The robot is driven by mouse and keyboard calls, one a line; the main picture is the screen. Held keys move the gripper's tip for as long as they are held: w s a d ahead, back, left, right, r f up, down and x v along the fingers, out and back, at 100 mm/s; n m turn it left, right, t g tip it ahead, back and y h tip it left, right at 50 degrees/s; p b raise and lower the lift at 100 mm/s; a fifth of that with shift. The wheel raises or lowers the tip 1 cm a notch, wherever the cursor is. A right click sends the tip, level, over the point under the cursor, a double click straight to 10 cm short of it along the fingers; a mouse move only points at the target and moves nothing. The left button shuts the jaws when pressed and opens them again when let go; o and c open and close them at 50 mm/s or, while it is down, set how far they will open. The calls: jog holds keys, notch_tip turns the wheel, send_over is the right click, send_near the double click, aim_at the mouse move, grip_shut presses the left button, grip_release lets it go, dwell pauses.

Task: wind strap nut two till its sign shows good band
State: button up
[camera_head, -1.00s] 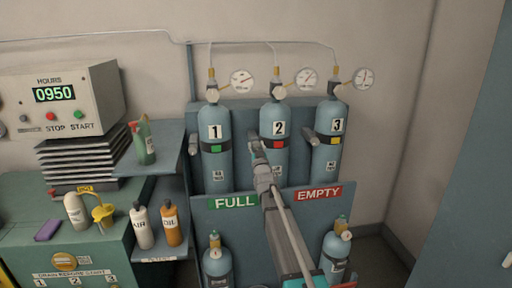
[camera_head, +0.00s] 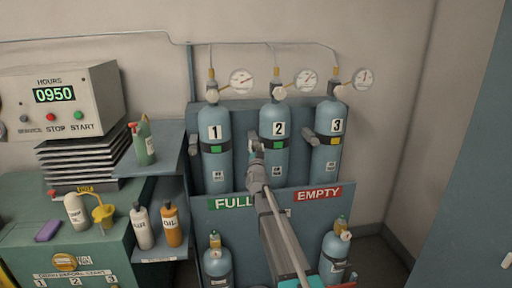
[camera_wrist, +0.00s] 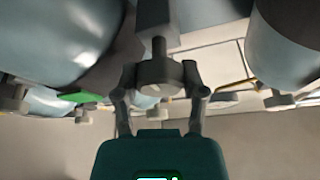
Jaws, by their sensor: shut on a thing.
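Cylinder 2 (camera_head: 279,167) stands upright in the middle of the rack, held by a dark strap. The sign (camera_head: 274,145) on its strap is green. The strap nut two (camera_head: 252,135) sits at the left end of this strap, largely hidden by my gripper in the head view. My gripper (camera_head: 255,148) reaches up to it from below. In the wrist view my gripper (camera_wrist: 160,80) is shut on a round grey nut (camera_wrist: 158,73) with a stem, one finger on each side.
Cylinder 1 (camera_head: 215,170) with a green sign (camera_head: 216,149) and cylinder 3 (camera_head: 327,158) with a yellow sign (camera_head: 335,142) stand close on either side. A rack panel (camera_head: 225,222) with FULL and EMPTY labels lies below, behind my arm. Gauges (camera_head: 305,81) hang above.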

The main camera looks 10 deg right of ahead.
jog(key=shift+w+m+g+h+p, duration=0.1)
jog(key=shift+m+g+h+p, duration=0.3)
jog(key=shift+m, duration=0.9)
jog(key=shift+m+g+h+p, duration=0.1)
jog(key=shift+m+h, duration=0.6)
jog(key=shift+m, duration=0.6)
jog(key=o, duration=1.1)
jog(key=shift+o, duration=0.2)
jog(key=shift+n, duration=0.4)
jog(key=shift+n+t+y+b, duration=0.55)
jog(key=shift+n+y, duration=0.55)
jog(key=shift+n, duration=0.9)
jog(key=shift+n+y, duration=0.85)
jog(key=shift+n, duration=0.8)
jog(key=shift+n+y, duration=0.85)
jog(key=shift+n, duration=0.8)
